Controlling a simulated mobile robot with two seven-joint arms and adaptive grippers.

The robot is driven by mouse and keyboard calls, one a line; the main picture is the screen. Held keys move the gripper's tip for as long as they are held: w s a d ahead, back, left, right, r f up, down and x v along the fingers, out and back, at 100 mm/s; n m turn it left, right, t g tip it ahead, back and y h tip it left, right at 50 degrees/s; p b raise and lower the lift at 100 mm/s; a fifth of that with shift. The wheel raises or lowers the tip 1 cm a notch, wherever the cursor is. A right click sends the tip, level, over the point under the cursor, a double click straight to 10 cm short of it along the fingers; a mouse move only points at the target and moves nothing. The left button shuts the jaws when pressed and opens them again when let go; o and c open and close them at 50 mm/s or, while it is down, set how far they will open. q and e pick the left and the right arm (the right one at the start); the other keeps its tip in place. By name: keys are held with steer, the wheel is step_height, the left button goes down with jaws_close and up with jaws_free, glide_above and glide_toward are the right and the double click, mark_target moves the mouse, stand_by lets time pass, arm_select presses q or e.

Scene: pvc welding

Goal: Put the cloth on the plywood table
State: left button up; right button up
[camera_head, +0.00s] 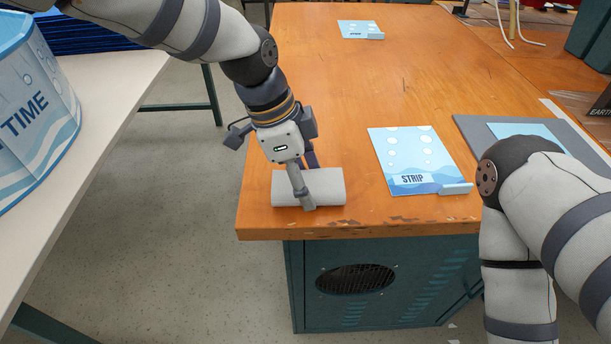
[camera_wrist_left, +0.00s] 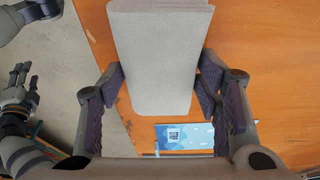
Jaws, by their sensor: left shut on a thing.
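The cloth (camera_head: 332,187) is a pale grey folded or rolled bundle at the near left corner of the orange plywood table (camera_head: 330,110). My left gripper (camera_head: 307,182) comes down over it from above and is shut on it, one finger crossing its near side. In the left wrist view the cloth (camera_wrist_left: 160,60) is a long pale block between the two finger pads. I cannot tell whether the cloth rests on the table or hangs just above it. My right gripper (camera_wrist_left: 22,85) shows small at the left of the wrist view, over the floor; its opening is unclear.
A blue STRIP card (camera_head: 415,160) lies right of the cloth, with a grey mat (camera_head: 470,130) beyond it. Another card (camera_head: 358,29) lies at the far end. The table's middle is clear. A white table (camera_head: 100,110) with a blue TIME container (camera_head: 30,110) stands left, across a floor gap.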

arm_select(q)
steer(key=o, duration=1.1)
steer(key=shift+f, duration=0.1)
steer(key=v, duration=1.2)
steer(key=shift+r+p, duration=0.2)
steer(key=shift+p, duration=0.2)
arm_select(e)
steer(key=shift+w+r, duration=0.5)
steer(key=shift+r, duration=0.05)
arm_select(q)
steer(key=shift+s+f, duration=0.1)
arm_select(e)
steer(key=shift+s, duration=0.1)
